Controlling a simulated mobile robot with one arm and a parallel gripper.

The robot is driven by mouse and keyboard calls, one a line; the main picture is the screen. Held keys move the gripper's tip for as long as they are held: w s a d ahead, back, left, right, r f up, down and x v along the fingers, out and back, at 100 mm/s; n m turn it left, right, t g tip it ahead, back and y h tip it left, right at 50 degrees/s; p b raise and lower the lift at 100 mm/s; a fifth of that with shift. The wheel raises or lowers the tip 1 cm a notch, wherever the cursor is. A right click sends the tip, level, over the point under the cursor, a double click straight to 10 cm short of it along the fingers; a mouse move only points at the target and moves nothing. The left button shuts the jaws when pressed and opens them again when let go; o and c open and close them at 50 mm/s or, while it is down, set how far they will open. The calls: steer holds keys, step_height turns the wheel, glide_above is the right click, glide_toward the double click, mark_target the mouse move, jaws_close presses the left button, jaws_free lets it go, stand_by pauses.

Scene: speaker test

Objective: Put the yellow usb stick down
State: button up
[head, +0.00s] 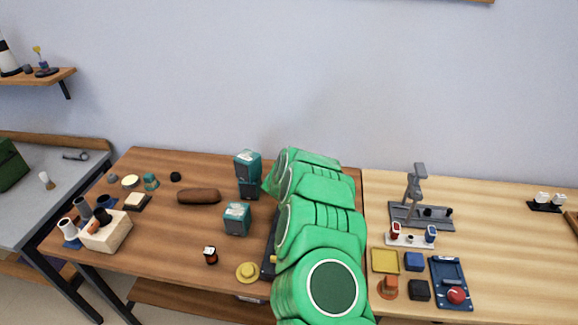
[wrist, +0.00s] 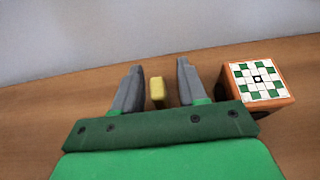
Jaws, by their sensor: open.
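The yellow usb stick (wrist: 157,92) shows in the wrist view between the two grey fingers of my gripper (wrist: 159,85). The fingers are open, with a gap on each side of the stick. The stick appears to be at the wooden table top (wrist: 45,110), but its lower end is hidden behind my gripper's green body, so I cannot tell how it rests. In the head view my green arm hides my gripper and the stick.
In the wrist view an orange-brown box (wrist: 258,84) with a green-and-white checked top stands close right of my gripper. In the head view, teal boxes (head: 237,218), a brown roll (head: 199,196) and a yellow round object (head: 248,272) lie left of my arm. A grey stand (head: 414,190) is right.

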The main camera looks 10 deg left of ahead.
steer(key=shift+v, duration=6.05)
steer(key=shift+r, duration=0.15)
